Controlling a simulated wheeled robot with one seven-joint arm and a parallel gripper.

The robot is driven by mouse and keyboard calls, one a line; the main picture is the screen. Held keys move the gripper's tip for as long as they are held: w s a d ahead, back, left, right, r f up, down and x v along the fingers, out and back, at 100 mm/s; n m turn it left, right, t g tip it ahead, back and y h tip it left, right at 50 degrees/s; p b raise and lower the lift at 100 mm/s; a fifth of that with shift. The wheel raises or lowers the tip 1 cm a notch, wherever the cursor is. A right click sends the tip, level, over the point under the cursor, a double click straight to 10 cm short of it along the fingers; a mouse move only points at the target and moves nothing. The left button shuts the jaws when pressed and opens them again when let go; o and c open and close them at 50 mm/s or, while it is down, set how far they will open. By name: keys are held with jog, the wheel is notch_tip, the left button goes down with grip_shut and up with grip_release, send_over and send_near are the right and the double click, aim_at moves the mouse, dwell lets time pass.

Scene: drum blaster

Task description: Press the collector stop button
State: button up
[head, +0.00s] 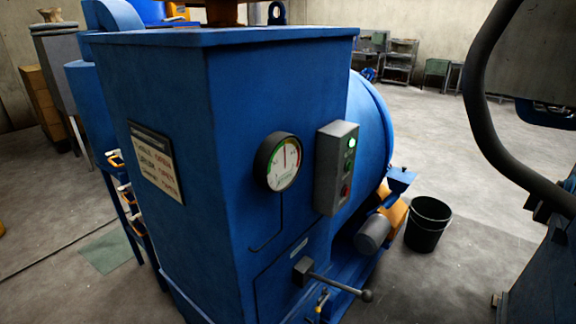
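A grey control box (326,170) is mounted on the front face of the blue collector cabinet (240,120), right of a round gauge. It carries a lit green lamp (352,143) at the top, a dark green button (349,167) in the middle and a red button (346,190) at the bottom. Nothing covers the box or its buttons. No fingers of my gripper show in the head view.
The gauge (284,161) sits left of the box. A lever (335,284) sticks out below. A motor (373,233) and a black bucket (428,222) stand to the right. A thick black curved tube (474,110) crosses the right side. Floor between is clear.

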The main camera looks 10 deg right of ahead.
grip_shut()
dwell(1.7)
